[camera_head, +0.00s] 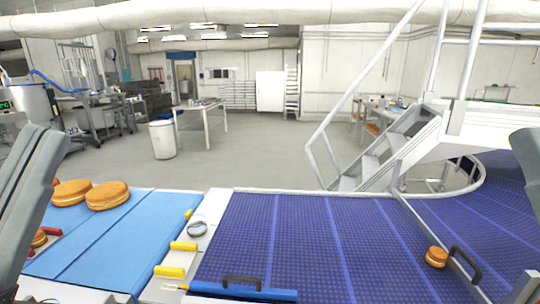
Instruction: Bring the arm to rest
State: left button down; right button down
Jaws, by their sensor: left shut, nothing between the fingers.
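My left arm comes down along the left edge as a broad grey link. Its gripper (9,296) shows only as a dark part at the bottom left corner, mostly cut off by the frame; it is shut and empty. My right arm shows only as grey parts at the right edge, and its gripper is out of view. Two large filled rounds (107,196) lie on the light blue belt (110,240). Another small round (436,257) sits at the right of the dark blue belt.
The dark blue mesh belt (300,235) is mostly clear. A blue bar with a black handle (242,283) lies along its front edge. White metal stairs (385,150) stand behind.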

pick_arm(q)
notch_tip(320, 180, up, 38)
jog(key=a+n+y+p, duration=0.2)
jog(key=n+p, duration=0.7)
jog(key=p, duration=2.8)
jog(key=shift+s+a+t+y+p, duration=0.2)
jog(key=shift+t+y+p, duration=0.15)
jog(key=shift+y, duration=0.75)
